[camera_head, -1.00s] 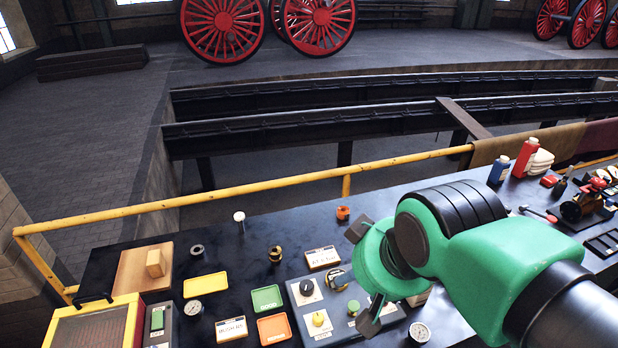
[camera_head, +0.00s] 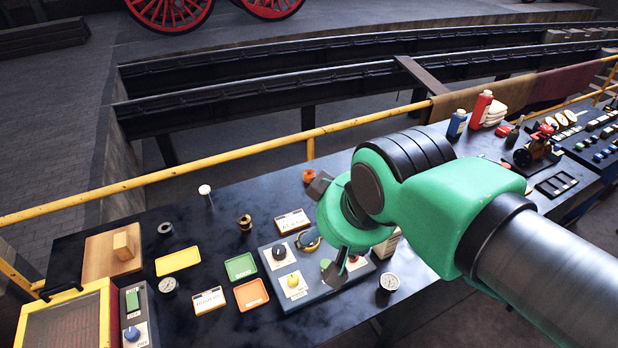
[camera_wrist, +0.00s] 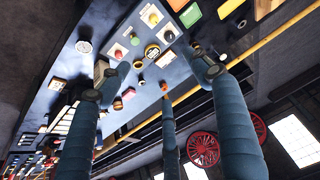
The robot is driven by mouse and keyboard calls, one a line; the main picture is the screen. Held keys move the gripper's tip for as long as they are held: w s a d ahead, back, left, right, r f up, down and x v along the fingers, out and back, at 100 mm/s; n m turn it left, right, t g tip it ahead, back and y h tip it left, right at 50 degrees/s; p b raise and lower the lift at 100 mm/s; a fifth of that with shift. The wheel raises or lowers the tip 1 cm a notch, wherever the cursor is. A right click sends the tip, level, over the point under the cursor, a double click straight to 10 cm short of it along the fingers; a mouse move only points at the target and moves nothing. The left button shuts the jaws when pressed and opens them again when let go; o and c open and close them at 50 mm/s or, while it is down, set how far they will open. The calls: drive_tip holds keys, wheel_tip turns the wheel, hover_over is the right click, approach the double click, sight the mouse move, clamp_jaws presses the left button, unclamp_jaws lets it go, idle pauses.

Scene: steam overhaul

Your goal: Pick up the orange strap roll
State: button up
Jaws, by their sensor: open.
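The orange strap roll (camera_head: 309,175) is a small ring-like piece on the dark bench top, near its far edge by the yellow rail. In the wrist view a small orange piece (camera_wrist: 164,86), likely the same roll, shows beyond the fingers near the middle. My gripper (camera_head: 329,224) is open and empty above the bench, over the right part of the grey control box. The wrist view shows the blue fingers of my gripper (camera_wrist: 155,76) spread apart.
The control box (camera_head: 300,290) with knobs lies below my gripper. Green (camera_head: 240,267), orange (camera_head: 251,294) and yellow (camera_head: 178,261) trays lie to the left. A yellow rail (camera_head: 240,152) runs behind the bench. Blue (camera_head: 457,124) and red (camera_head: 481,108) bottles stand at the right.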

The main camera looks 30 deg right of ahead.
drive_tip(key=w+d+r+n+g+p, duration=0.1)
drive_tip(key=w+d+r+p, duration=0.15)
drive_tip(key=w, duration=0.65)
drive_tip(key=w+d+r+p, duration=0.1)
drive_tip(key=w+r, duration=0.3)
drive_tip(key=w, duration=0.5)
drive_tip(key=w+d+f+n+g+p, duration=0.1)
drive_tip(key=w+d, duration=0.2)
drive_tip(key=w, duration=0.6)
drive_tip(key=w+d+f+n+g+p, duration=0.1)
drive_tip(key=w+d+f, duration=0.15)
drive_tip(key=w, duration=0.75)
drive_tip(key=w+d+f+g+p, duration=0.1)
drive_tip(key=w+d+f, duration=0.3)
drive_tip(key=w+f, duration=0.25)
drive_tip(key=w+d+f+p, duration=0.2)
drive_tip(key=w+d+f, duration=0.3)
drive_tip(key=w, duration=0.3)
drive_tip(key=w+d+f+n+p, duration=0.1)
drive_tip(key=w+d+f, duration=0.3)
drive_tip(key=f, duration=0.5)
drive_tip(key=w+d+f+n+g+p, duration=0.1)
drive_tip(key=w+d+f, duration=0.3)
drive_tip(key=f, duration=0.6)
drive_tip(key=shift+w+g, duration=0.3)
